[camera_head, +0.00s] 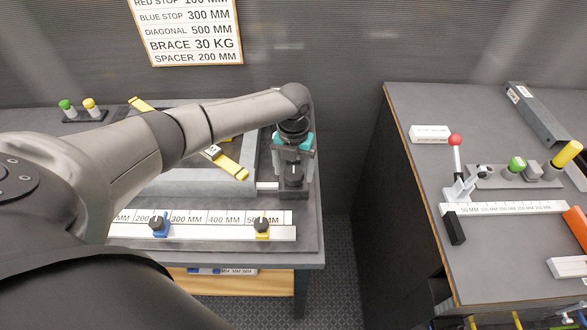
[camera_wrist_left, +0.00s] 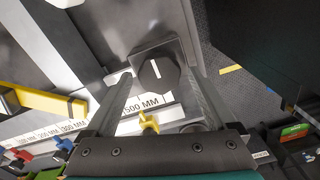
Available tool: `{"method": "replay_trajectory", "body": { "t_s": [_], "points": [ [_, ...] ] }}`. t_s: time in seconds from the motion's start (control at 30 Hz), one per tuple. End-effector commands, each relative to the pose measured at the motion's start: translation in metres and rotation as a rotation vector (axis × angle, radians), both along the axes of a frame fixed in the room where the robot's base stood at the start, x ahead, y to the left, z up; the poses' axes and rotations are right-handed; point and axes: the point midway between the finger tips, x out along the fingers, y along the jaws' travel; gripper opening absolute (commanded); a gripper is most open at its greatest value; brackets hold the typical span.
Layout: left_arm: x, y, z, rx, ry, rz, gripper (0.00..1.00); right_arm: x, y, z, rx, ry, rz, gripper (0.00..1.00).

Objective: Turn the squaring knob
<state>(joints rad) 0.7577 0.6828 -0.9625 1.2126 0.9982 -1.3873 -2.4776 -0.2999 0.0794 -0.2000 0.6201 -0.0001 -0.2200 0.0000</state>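The squaring knob (camera_wrist_left: 157,74) is a dark round knob with a white line, on a dark square block in the wrist view. In the head view the knob (camera_head: 294,181) sits on its block at the right end of the left bench. My left gripper (camera_head: 293,166) points down above it. In the wrist view the left gripper's (camera_wrist_left: 160,80) two fingers are spread, one on each side of the knob. I cannot tell whether they touch it. My right gripper is not in view.
A white ruler rail (camera_head: 205,231) with a blue stop (camera_head: 158,226) and a yellow stop (camera_head: 262,228) runs along the bench front. A yellow bar (camera_head: 231,166) lies behind. A gap separates the right bench (camera_head: 420,180), which carries a red-tipped lever (camera_head: 455,143).

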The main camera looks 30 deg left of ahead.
Motion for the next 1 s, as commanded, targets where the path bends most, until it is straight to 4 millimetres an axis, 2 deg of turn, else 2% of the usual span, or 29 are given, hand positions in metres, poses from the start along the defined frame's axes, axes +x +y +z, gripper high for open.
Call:
{"method": "replay_trajectory", "body": {
  "t_s": [0.27, 0.43, 0.57, 0.8, 1.0],
  "points": [
    [0.0, 0.0, 0.0, 0.001, 0.0, 0.0, 0.94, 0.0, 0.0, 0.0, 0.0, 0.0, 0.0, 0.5],
    [0.001, 0.001, 0.014, 0.001, -0.003, 0.0, 0.94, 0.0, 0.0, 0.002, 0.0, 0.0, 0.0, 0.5],
    [0.001, 0.001, 0.04, 0.001, -0.006, 0.0, 0.94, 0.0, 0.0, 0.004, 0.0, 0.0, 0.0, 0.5],
    [0.001, 0.001, 0.099, 0.001, -0.005, -0.001, 0.94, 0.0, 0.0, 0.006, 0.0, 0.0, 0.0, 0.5],
    [0.001, 0.0, 0.135, 0.001, -0.004, -0.001, 0.94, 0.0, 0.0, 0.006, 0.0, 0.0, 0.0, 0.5]
  ]
}}
